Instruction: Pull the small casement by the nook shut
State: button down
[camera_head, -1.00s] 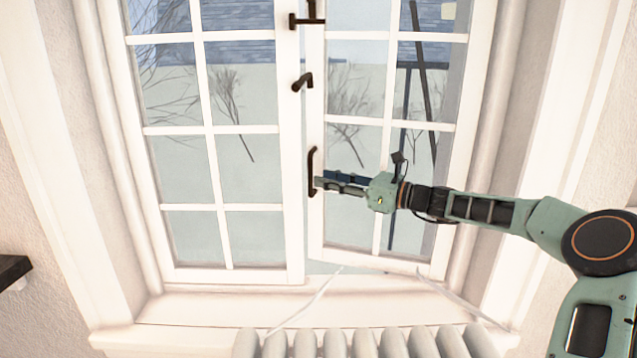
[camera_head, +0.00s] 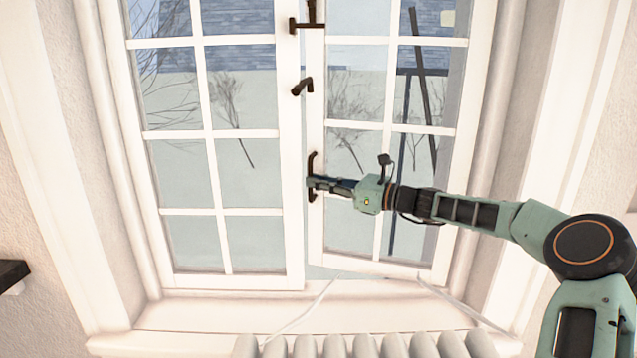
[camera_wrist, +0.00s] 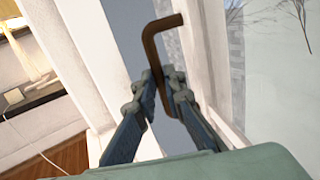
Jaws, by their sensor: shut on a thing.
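The casement (camera_head: 316,234) is the right-hand sash of a white, many-paned window. It stands slightly ajar, with a gap along its lower edge and beside the left sash (camera_head: 293,230). A dark curved pull handle (camera_head: 313,160) is fixed upright on its left stile. My gripper (camera_head: 312,184) reaches in from the right and is shut on this handle around its lower half. In the wrist view, both fingers (camera_wrist: 162,78) close on the brown handle (camera_wrist: 151,45), whose bent end sticks out beyond them. The fingers hide part of the handle.
A dark latch (camera_head: 302,86) sits on the left sash, with another dark fitting (camera_head: 306,24) above. The white sill (camera_head: 200,312) lies below, with a ribbed radiator (camera_head: 350,346) in front. A dark shelf edge (camera_head: 12,274) is at far left.

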jog(key=shift+s, duration=0.1)
jog(key=s+d+n+g+y+p, duration=0.1)
jog(key=s+n+g+y+p, duration=0.1)
jog(key=s+g+p, duration=0.3)
jog(key=s+n+p, duration=0.1)
jog(key=s+p, duration=0.2)
jog(key=s, duration=0.3)
jog(key=shift+f, duration=0.25)
jog(key=c, duration=2.4)
grip_release()
jog(key=o, duration=0.4)
jog(key=shift+d+r, duration=0.1)
jog(key=shift+r, duration=0.05)
